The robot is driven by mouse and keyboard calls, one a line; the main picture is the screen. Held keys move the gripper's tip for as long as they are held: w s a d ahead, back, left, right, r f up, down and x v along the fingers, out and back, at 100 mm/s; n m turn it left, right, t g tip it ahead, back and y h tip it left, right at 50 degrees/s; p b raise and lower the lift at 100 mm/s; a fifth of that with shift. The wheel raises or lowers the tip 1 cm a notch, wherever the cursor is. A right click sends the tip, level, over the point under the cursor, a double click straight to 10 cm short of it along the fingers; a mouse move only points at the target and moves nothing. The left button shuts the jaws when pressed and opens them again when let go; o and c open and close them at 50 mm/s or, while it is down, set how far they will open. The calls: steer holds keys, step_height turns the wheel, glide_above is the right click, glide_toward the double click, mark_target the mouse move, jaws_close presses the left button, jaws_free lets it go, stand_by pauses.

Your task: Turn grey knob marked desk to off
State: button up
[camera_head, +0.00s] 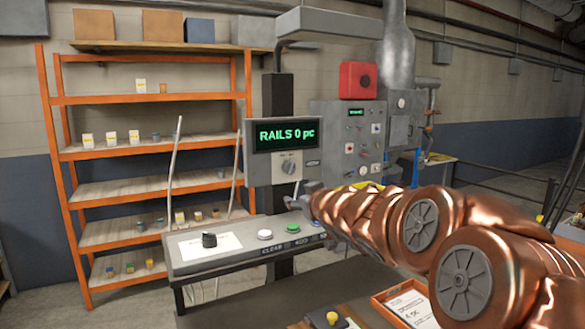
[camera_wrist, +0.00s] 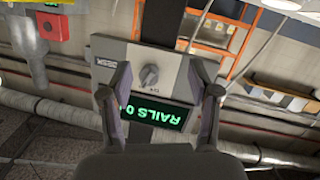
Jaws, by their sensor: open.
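The grey knob (camera_head: 288,167) sits on the grey panel below the green "RAILS 0 pc" display (camera_head: 287,134). A small dark label (camera_head: 312,163) is to its right, too small to read surely. In the wrist view the panel is upside down, with the knob (camera_wrist: 149,75) between my fingers in the picture. My gripper (camera_wrist: 160,66) is open and empty, facing the panel; no contact with the knob shows. The knob's pointer setting is not clear. In the head view my gripper (camera_head: 303,199) is small, below and right of the knob, partly hidden by my copper arm.
A grey control cabinet (camera_head: 350,125) with a red box (camera_head: 357,80) stands to the right. Orange shelving (camera_head: 150,100) stands at left.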

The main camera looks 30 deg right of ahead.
mark_target(293, 168)
step_height(293, 168, up, 5)
steer(key=w+d+n+t+y, duration=0.1)
steer(key=d+n+t+y, duration=0.1)
steer(key=t, duration=0.1)
steer(key=shift+w+d+p, duration=0.2)
steer(key=shift+w+p, duration=0.1)
steer(key=shift+w, duration=1.6)
steer(key=shift+w+d+p, duration=0.15)
steer(key=shift+w+p, duration=0.1)
steer(key=shift+w, duration=1.6)
steer(key=c, duration=1.1)
